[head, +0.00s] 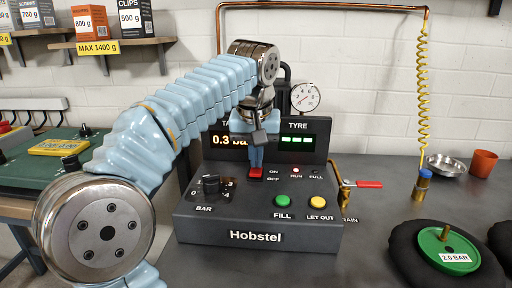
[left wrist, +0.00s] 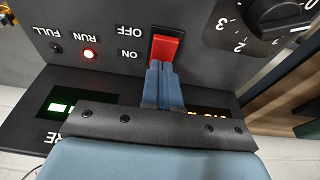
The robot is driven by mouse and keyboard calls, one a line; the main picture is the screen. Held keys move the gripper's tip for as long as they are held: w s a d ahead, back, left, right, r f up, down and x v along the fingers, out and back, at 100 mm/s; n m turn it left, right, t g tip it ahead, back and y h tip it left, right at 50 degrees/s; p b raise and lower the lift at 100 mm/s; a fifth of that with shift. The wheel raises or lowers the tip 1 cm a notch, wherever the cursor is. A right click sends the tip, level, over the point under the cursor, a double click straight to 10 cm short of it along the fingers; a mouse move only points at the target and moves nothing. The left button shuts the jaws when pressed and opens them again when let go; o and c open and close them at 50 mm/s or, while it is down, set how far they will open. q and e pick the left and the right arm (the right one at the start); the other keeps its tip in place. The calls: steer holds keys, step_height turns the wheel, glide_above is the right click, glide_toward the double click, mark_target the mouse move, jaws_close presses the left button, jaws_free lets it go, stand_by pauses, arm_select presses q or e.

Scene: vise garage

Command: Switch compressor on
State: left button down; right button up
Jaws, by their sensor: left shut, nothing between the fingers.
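The compressor panel, marked Hobstel (head: 257,236), stands on the grey bench. Its red rocker switch (head: 256,175) sits beside the ON and OFF labels and also shows in the left wrist view (left wrist: 166,47). My left gripper (head: 257,163) is shut and empty, with its blue fingertips (left wrist: 161,66) at the ON end of the switch. I cannot tell if they touch it. The RUN lamp (left wrist: 89,55) glows red; the FULL lamp (left wrist: 56,48) is dark. The tank display (head: 229,140) reads 0.3, partly hidden by my left arm. My right gripper is not in view.
A BAR knob (head: 211,184), green FILL button (head: 283,201) and yellow LET OUT button (head: 317,202) are on the panel. A red-handled drain valve (head: 366,184) sticks out at right. A tyre with a green hub (head: 443,247) lies front right.

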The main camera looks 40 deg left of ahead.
mark_target(255, 172)
arm_select(q)
steer(key=shift+d+f, duration=0.1)
steer(key=shift+f, duration=0.5)
steer(key=shift+s+d, duration=0.1)
steer(key=shift+s, duration=0.05)
steer(key=shift+s+d, duration=0.35)
steer(key=shift+s, duration=0.05)
steer(key=p+v, duration=0.3)
steer(key=shift+w+a+r, duration=0.15)
steer(key=shift+a+r, duration=0.1)
steer(key=shift+r, duration=0.2)
steer(key=v, duration=1.1)
steer(key=shift+s+d, duration=0.35)
steer(key=shift+f, duration=0.1)
